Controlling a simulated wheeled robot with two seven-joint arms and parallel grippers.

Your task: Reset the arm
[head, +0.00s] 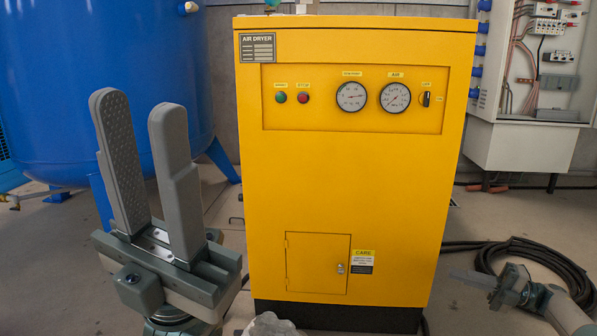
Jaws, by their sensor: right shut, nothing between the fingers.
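My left gripper (138,104) stands large and close at the left, its two grey fingers pointing up with a clear gap between them. It is open and empty, in front of the blue tank. My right gripper (462,274) is low at the right edge, with its fingers pointing left, shut and empty. It is in front of the floor to the right of the yellow air dryer (350,185). Neither gripper appears to touch anything.
A blue tank (90,70) on legs stands behind my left gripper. An open electrical cabinet (520,145) hangs at the right. A coiled black hose (535,255) lies on the floor behind my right gripper. A pale object (271,325) shows at the bottom edge.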

